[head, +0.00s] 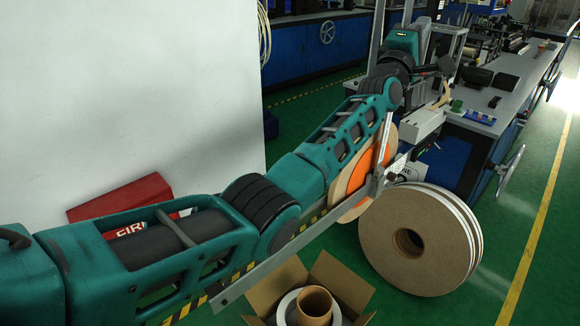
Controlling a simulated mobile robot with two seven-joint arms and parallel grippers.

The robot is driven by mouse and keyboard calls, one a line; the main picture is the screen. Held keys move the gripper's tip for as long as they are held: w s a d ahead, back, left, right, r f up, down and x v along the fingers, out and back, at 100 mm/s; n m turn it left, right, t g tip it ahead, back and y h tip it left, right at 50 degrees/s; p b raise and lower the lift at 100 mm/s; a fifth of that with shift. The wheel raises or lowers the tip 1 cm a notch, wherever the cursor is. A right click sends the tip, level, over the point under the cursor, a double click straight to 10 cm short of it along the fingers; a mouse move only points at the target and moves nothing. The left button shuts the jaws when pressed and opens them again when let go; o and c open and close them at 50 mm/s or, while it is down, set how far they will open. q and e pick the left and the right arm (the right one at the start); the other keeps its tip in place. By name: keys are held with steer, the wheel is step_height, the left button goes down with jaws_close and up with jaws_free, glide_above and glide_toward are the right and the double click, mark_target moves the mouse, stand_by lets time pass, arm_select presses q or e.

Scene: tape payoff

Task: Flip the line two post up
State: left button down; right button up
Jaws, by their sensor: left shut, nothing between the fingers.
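My left arm crosses the view from the lower left. Its gripper (446,66) is small and dark at the far end, beside the machine bench; it looks shut, with nothing visible in it. A thin silver post (384,146) stands nearly upright, slightly tilted, in front of a tape roll with an orange face (354,172). I cannot tell whether this is the line two post. The gripper is above and to the right of it, apart from it. My arm hides part of the payoff behind it. My right gripper is not in view.
A large brown tape roll (383,240) stands at the lower right. An open cardboard box (345,284) holds a white roll and a brown core. A grey beam (285,254) runs beneath my arm. A red box (118,196) is near the white wall. Green floor lies clear at right.

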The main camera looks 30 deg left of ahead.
arm_select(q)
steer(key=shift+w+d+f, duration=0.15)
steer(key=shift+w, duration=0.15)
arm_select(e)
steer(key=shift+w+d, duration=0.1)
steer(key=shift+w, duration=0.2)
